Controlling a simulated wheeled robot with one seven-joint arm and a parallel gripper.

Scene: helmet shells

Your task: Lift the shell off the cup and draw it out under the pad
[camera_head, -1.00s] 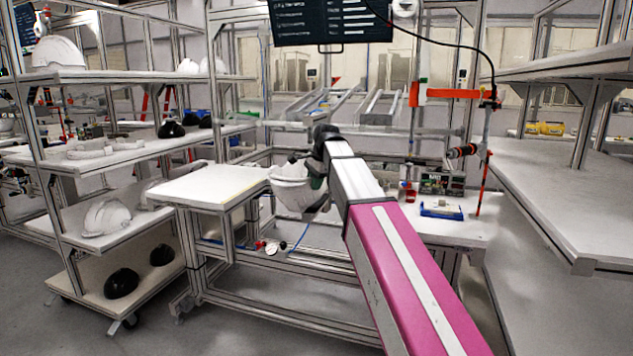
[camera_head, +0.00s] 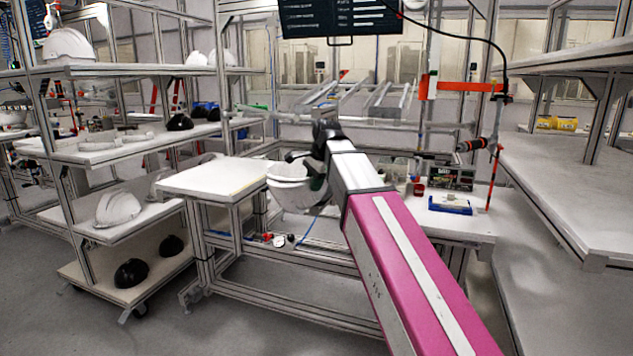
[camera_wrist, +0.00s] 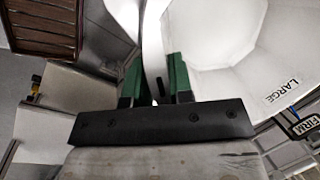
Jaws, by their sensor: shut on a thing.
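The white helmet shell (camera_head: 290,192) hangs in the middle of the head view, hollow side up like a bowl, beside the right end of a white table. My gripper (camera_head: 318,170) is at its right side, partly hidden by my arm. In the wrist view my gripper (camera_wrist: 156,82) has green fingers closed on the shell's thin white rim. The shell's pale inside (camera_wrist: 215,45) fills the upper right, with a label reading LARGE. I cannot make out the cup or the pad clearly in either view.
The white table (camera_head: 222,180) is bare, close left of the shell. Small red and white round parts (camera_head: 278,240) sit on the frame below it. A shelf rack (camera_head: 110,150) with helmets stands left. A blue tray (camera_head: 450,205) lies on the right bench. An orange post (camera_head: 493,175) rises there.

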